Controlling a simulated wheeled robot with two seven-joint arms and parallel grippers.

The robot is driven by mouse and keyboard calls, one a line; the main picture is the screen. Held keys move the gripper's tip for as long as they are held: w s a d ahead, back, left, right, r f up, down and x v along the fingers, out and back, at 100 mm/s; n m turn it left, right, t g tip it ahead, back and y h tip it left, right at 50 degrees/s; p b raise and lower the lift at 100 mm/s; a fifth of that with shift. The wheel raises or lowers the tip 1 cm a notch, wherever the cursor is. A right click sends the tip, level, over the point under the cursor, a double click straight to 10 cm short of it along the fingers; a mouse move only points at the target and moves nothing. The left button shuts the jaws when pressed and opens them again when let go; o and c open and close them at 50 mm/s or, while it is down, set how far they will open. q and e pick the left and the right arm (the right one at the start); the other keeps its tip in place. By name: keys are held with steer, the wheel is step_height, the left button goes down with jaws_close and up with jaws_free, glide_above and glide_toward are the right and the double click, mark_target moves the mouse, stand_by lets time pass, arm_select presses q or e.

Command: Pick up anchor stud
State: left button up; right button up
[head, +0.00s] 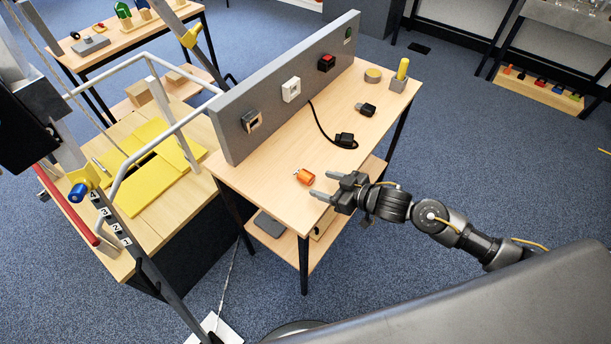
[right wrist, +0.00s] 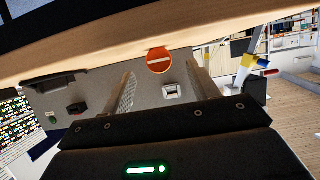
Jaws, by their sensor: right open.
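An orange, short cylindrical piece (head: 304,177), which looks like the anchor stud, lies near the front edge of the wooden table. In the right wrist view its round slotted end (right wrist: 159,61) shows between the two fingers. My right gripper (head: 321,187) is open and empty. Its fingertips point at the orange piece from the right, a short way off it. In the right wrist view the fingers (right wrist: 162,80) stand wide apart. A dark part that looks like my left gripper (head: 55,125) is at the left edge; its jaws are unclear.
A grey upright panel (head: 290,90) with switches runs along the table's back. A black plug with a cable (head: 344,140), a dark connector (head: 366,109) and a yellow peg in a grey block (head: 402,70) stand farther right. The wood around the orange piece is clear.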

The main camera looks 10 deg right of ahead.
mark_target(312, 179)
steer(key=shift+w+a, duration=0.2)
steer(key=shift+w, duration=0.1)
steer(key=p+x, duration=0.1)
steer(key=x, duration=0.2)
steer(key=shift+w+a+f, duration=0.1)
steer(key=shift+w+a, duration=0.1)
steer(key=shift+w, duration=0.15)
steer(key=shift+w+a+f, duration=0.2)
steer(key=shift+a+f, duration=0.05)
steer(key=c, duration=1.1)
steer(key=shift+r, duration=0.15)
